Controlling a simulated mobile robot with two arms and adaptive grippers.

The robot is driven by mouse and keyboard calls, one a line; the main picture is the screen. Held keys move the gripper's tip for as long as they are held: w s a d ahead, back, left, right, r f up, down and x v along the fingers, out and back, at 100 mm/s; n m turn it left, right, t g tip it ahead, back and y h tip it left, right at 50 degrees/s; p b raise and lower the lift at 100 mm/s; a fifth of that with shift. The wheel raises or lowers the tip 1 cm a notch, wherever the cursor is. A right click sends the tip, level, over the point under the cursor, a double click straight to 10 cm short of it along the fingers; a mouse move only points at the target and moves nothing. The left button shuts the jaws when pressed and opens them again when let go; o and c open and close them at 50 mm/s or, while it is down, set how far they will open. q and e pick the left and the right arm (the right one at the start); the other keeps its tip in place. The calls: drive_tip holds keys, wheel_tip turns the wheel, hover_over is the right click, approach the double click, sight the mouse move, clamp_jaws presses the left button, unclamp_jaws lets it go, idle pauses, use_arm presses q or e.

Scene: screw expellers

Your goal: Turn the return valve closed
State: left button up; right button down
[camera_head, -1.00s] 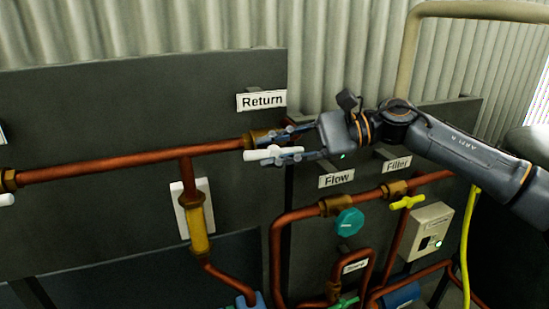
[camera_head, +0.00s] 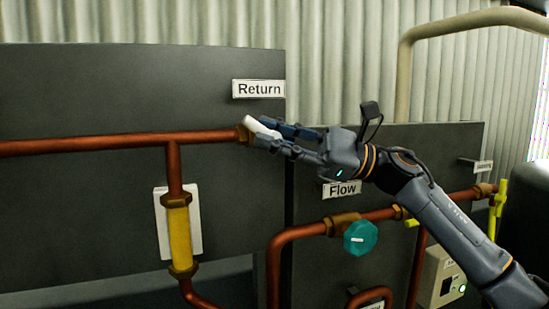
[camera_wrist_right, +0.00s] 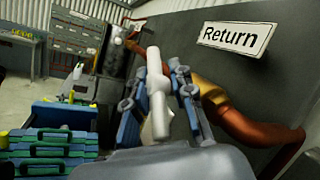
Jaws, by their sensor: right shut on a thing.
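The return valve's white handle (camera_head: 262,130) sits at the brass fitting (camera_head: 243,133) on the copper pipe, just below the "Return" sign (camera_head: 258,88). In the head view the handle tilts, its upper left end raised, and its lower right part is between my fingers. My right gripper (camera_head: 274,138) is shut on the handle, with one finger on each side. The wrist view shows the white handle (camera_wrist_right: 157,95) upright between the blue-grey fingers of my right gripper (camera_wrist_right: 157,78). My left gripper is in neither view.
Below right are the "Flow" sign (camera_head: 342,189), a teal round knob (camera_head: 360,238) and a yellow valve handle (camera_head: 499,205). A yellow cylinder (camera_head: 179,233) hangs on a pipe at the left. The dark panel (camera_head: 100,95) behind the pipe is mostly bare.

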drive_tip(key=shift+a+f, duration=0.15)
drive_tip(key=shift+f, duration=0.3)
drive_tip(key=c, duration=1.1)
unclamp_jaws()
drive_tip(key=shift+s+r, duration=0.1)
drive_tip(key=shift+w, duration=0.2)
drive_tip(key=shift+r, duration=0.1)
drive_tip(key=v, duration=1.2)
drive_tip(key=shift+w+f, duration=0.1)
drive_tip(key=shift+f, duration=0.15)
drive_tip(key=shift+c, duration=0.3)
